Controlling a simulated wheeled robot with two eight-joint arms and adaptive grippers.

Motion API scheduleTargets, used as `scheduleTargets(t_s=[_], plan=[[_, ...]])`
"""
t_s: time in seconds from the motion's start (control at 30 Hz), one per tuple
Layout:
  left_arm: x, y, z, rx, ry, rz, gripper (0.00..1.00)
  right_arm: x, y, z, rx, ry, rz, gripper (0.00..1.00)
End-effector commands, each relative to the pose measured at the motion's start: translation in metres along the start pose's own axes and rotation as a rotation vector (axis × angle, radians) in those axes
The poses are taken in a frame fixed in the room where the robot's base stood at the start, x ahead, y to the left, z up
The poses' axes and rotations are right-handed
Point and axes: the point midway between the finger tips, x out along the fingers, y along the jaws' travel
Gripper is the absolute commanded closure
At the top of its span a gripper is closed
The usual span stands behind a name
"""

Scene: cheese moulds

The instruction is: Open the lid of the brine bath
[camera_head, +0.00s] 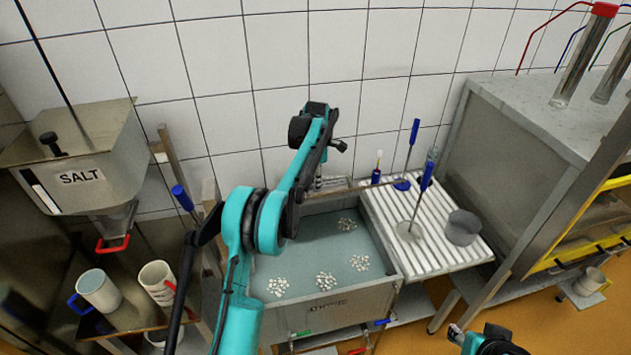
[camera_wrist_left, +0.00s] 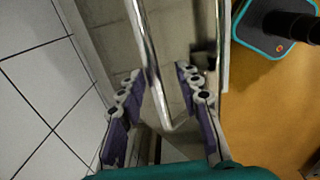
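The brine bath (camera_head: 350,305) is a metal tub below the tiled wall in the head view. Its label is too small to read surely. Its inside shows a grey-green surface with several clusters of small white pieces. I cannot make out its lid for certain. My left arm reaches over the bath's left side towards the back, and the left gripper (camera_head: 318,150) is mostly hidden there by its own wrist. In the left wrist view, the gripper's fingers (camera_wrist_left: 157,88) are apart, with a shiny metal bar (camera_wrist_left: 150,60) running between them. Contact is unclear. A part of my right arm shows at the bottom right.
A ribbed white draining board (camera_head: 455,262) with blue-handled tools and a grey cylinder (camera_head: 463,228) adjoins the bath's right side. A salt hopper (camera_head: 75,165) and white mugs (camera_head: 98,290) stand left. A metal cabinet (camera_head: 510,140) stands right.

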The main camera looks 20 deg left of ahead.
Motion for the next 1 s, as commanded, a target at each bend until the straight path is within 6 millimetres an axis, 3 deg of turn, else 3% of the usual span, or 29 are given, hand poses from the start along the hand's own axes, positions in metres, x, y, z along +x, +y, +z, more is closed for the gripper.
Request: scheduleTargets(t_s=[1.0], plan=[[-0.059,0.045,0.0,-0.001,0.0,0.0,0.66,-0.061,0.0,-0.044,0.0,0.0,0.0,0.6]])
